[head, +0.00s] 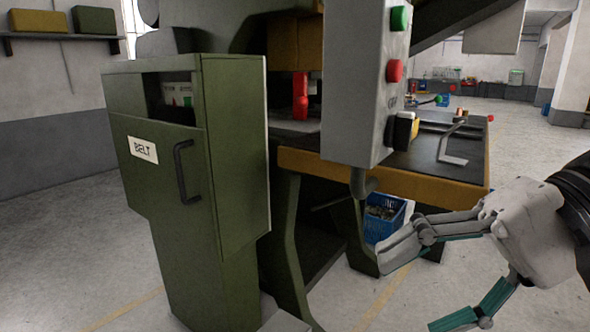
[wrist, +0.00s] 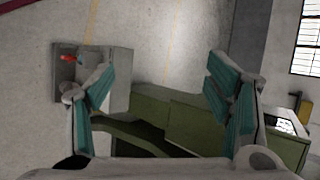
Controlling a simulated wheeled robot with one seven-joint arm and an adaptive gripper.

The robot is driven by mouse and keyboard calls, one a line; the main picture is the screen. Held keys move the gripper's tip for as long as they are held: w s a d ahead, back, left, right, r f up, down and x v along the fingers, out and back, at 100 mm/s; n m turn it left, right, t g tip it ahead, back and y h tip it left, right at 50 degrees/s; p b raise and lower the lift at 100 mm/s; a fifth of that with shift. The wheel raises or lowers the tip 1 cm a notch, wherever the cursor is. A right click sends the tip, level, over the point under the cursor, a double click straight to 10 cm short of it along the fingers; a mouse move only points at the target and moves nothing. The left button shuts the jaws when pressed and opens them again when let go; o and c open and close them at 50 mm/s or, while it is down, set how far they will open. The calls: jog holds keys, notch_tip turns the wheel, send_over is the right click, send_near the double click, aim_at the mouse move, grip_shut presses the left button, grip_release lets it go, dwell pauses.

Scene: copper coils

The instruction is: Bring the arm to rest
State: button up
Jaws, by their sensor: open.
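My gripper (head: 415,287) is at the lower right in the head view, reaching in from the right edge. Its two fingers are spread wide, with teal pads, and nothing is between them. In the wrist view my gripper (wrist: 160,95) also shows open and empty, with a finger on each side. Past the fingers, the wrist view shows green machine parts (wrist: 185,125) and bare floor. In the head view the gripper is in front of and to the right of the machine, below its table level.
A green cabinet (head: 180,180) marked BELT stands at left. A grey control box (head: 365,80) with green and red buttons hangs over the yellow-edged machine table (head: 400,170). A blue crate (head: 385,218) sits beneath. Open floor (head: 90,250) lies left of the cabinet.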

jog(key=s+d+f+n+h, duration=0.4)
jog(key=s+d+f+h, duration=0.2)
jog(key=s+f+h, duration=0.4)
notch_tip(320, 180, up, 25)
jog(key=t+p, duration=0.3)
jog(key=p, duration=2)
jog(key=shift+s+d, duration=0.2)
jog(key=shift+s, duration=0.25)
